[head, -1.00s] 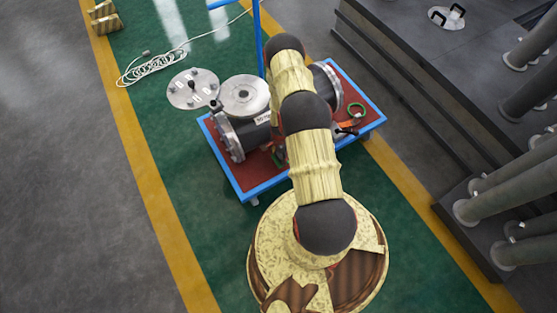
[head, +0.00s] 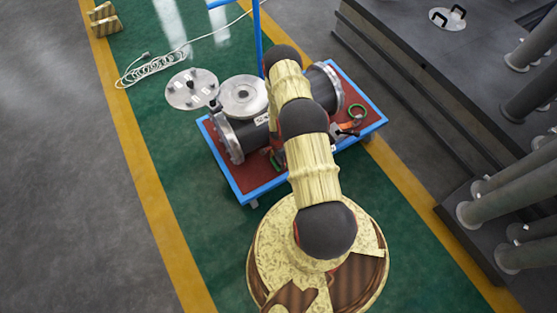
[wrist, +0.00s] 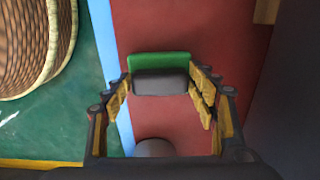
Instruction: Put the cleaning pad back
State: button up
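The cleaning pad, a block with a green layer (wrist: 160,62) and a dark grey body (wrist: 161,84), shows in the wrist view between the tips of my gripper (wrist: 160,80). The yellow-lined fingers meet its two ends, with no clear gap on either side, so my gripper looks shut on it. The red deck of the blue-edged cart (wrist: 222,30) lies behind the pad. I cannot tell whether the pad touches the deck. In the head view, my arm hides my gripper over the cart (head: 250,188).
Flanged metal cylinders (head: 325,88) and a round plate (head: 243,96) crowd the cart's far side. A loose flange (head: 192,89) and a coiled white cable (head: 150,70) are left of it. Dark steps (head: 400,90) stand beyond.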

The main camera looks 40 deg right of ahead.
aim_at(278, 160)
jog(key=shift+o, duration=1.2)
notch_tip(278, 160, up, 12)
jog(key=p, duration=0.4)
jog(key=shift+r+p, duration=0.15)
jog(key=shift+p, duration=0.2)
